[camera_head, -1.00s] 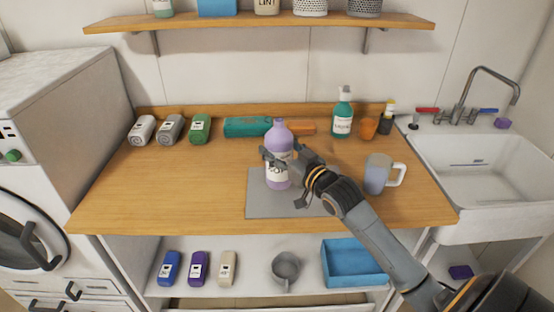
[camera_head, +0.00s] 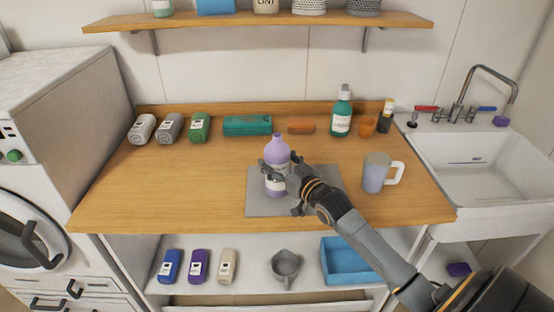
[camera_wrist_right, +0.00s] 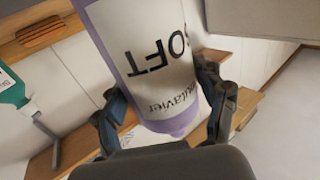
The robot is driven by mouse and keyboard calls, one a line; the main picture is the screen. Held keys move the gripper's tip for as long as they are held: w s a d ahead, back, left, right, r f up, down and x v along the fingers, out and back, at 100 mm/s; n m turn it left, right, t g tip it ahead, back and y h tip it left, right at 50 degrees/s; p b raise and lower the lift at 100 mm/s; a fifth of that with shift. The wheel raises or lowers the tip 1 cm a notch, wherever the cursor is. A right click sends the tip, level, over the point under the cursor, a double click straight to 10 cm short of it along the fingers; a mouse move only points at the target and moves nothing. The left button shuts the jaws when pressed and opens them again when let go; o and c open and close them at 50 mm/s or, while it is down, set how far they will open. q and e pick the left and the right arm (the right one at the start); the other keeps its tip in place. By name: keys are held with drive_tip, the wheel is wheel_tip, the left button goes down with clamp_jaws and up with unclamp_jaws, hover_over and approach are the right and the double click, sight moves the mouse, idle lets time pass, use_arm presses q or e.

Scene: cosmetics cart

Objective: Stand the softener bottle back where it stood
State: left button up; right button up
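The softener bottle (camera_head: 276,152) is lilac with a white label and is upright over the grey mat (camera_head: 260,208) on the wooden counter. I cannot tell whether its base touches the mat. My right gripper (camera_head: 277,172) is shut around the bottle's body from the right. In the right wrist view the bottle (camera_wrist_right: 150,60) fills the middle, its "SOFT" label upside down, between the two dark fingers (camera_wrist_right: 165,115). My left gripper is not in view.
A mug (camera_head: 375,173) stands right of the mat.

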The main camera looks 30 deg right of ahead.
drive_tip(key=shift+o, duration=0.7)
drive_tip(key=shift+r, duration=0.1)
drive_tip(key=s+b, duration=0.1)
drive_tip(key=s, duration=1.1)
drive_tip(key=shift+d+b, duration=0.25)
drive_tip(key=shift+b, duration=0.05)
